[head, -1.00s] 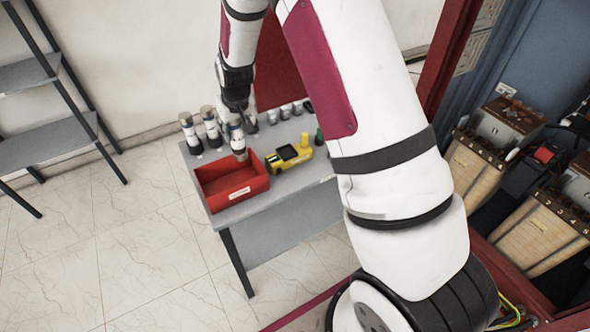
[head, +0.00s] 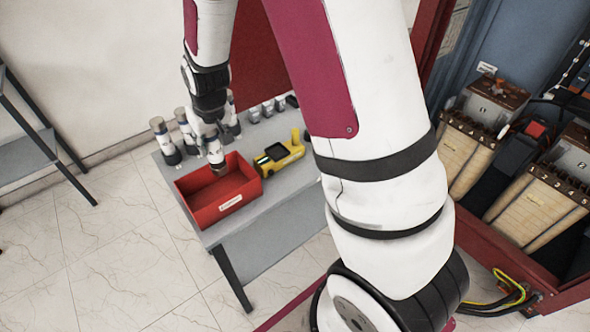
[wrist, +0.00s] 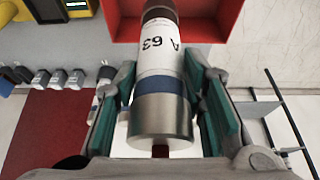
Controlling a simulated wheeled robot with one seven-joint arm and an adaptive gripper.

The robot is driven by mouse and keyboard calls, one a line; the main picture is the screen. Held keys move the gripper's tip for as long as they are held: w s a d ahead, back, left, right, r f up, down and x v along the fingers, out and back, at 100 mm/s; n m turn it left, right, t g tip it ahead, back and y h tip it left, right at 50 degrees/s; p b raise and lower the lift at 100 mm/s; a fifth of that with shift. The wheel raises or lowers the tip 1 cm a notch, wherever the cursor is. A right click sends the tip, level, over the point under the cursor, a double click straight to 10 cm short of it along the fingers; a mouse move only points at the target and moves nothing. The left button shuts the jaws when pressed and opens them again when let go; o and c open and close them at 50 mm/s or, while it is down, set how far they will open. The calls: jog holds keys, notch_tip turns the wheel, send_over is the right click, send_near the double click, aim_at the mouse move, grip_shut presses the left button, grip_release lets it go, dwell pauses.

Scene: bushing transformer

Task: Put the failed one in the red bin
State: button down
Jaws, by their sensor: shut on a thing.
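My gripper (wrist: 163,100) is shut on a white cylinder (wrist: 158,58) marked "A 63", with a blue band and a metal end. In the wrist view its green-padded fingers stand on both sides of the cylinder. In the head view the held cylinder (head: 214,148) hangs roughly upright, its lower end at or over the back part of the red bin (head: 229,204). The bin also shows at the top of the wrist view (wrist: 222,20). Similar cylinders (head: 165,142) (head: 186,130) (head: 232,115) stand behind the bin. No failure mark is readable.
The grey table (head: 265,215) carries a yellow meter-like device (head: 280,157) right of the bin and several small grey parts (head: 267,108) behind it. A shelf rack (head: 30,150) stands left. Open cabinets with transformer units (head: 540,205) are at the right.

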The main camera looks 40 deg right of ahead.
aim_at(215, 152)
jog(key=shift+f+b, duration=1.05)
jog(key=shift+f, duration=1.25)
jog(key=c, duration=0.9)
grip_release()
jog(key=shift+c, duration=0.2)
jog(key=v, duration=1.2)
